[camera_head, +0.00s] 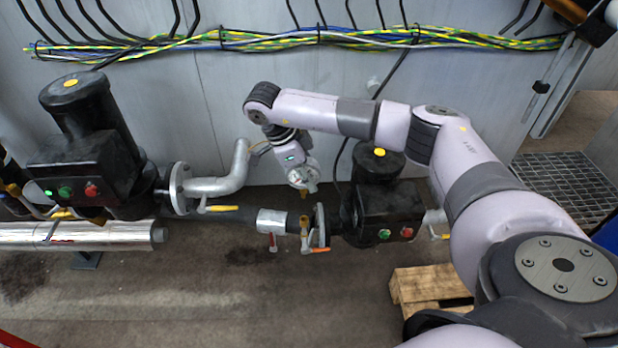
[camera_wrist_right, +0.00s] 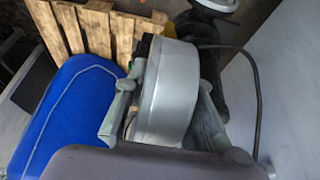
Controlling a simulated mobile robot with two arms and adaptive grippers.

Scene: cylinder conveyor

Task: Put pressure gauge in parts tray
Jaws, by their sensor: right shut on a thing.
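The pressure gauge (camera_wrist_right: 168,95) is a round silver-grey drum between the two grey fingers of my right gripper (camera_wrist_right: 160,118) in the right wrist view. In the head view the gauge (camera_head: 302,176) is a small pale disc with a brass stem pointing down, at the end of my right arm. My right gripper (camera_head: 296,165) is shut on it. It hangs in front of the grey wall, above a brass fitting (camera_head: 304,224) on the pipe; I cannot tell the gap. No parts tray is recognisable in either view. My left gripper is not in view.
Two black pump units stand at the left (camera_head: 72,165) and right (camera_head: 390,210), joined by pipes with coloured valve handles. A wooden pallet (camera_head: 432,284) lies on the floor. A blue object (camera_wrist_right: 75,120) is beside the gripper in the wrist view.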

